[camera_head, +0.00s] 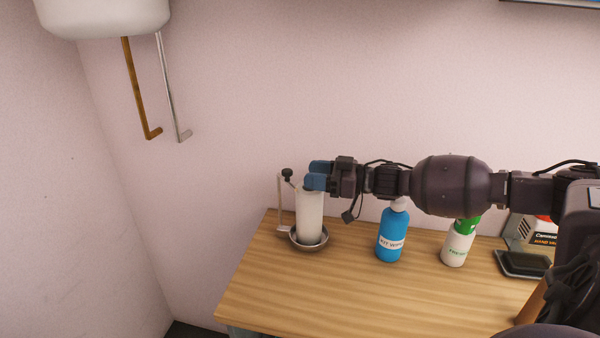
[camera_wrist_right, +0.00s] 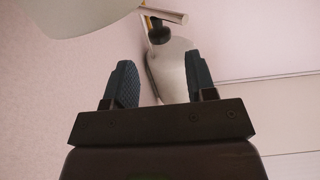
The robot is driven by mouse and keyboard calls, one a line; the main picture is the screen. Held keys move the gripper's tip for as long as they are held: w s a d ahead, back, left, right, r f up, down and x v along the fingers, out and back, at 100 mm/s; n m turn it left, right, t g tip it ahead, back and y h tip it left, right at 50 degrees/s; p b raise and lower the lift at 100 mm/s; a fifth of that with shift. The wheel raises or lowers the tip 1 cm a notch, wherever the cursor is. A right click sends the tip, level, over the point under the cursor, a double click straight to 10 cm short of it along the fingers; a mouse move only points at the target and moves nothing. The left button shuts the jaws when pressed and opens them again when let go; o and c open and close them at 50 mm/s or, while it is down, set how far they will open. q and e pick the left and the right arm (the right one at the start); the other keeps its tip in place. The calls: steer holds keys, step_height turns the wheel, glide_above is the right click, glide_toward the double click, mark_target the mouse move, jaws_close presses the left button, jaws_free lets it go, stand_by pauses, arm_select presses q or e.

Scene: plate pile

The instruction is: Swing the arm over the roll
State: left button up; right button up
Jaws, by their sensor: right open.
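A white paper roll (camera_head: 310,214) stands upright on a holder with a round metal base dish (camera_head: 309,239). The holder's thin metal side arm (camera_head: 280,203) rises left of the roll and carries a dark knob (camera_head: 288,174) near the roll's top. My right gripper (camera_head: 316,176), with blue fingers, is open at the top of the roll, just right of the knob. In the right wrist view, the roll (camera_wrist_right: 172,72) and dark knob (camera_wrist_right: 160,34) show between and beyond the two spread fingers (camera_wrist_right: 158,64). I cannot tell whether the fingers touch the roll. My left gripper is out of view.
A blue bottle (camera_head: 391,236) and a white bottle with a green top (camera_head: 459,243) stand right of the roll, below my right arm. A dark tray (camera_head: 523,264) lies farther right. The wooden table (camera_head: 310,292) is clear in front. A white tank (camera_head: 103,15) hangs upper left.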

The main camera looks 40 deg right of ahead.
steer(key=shift+v, duration=1.95)
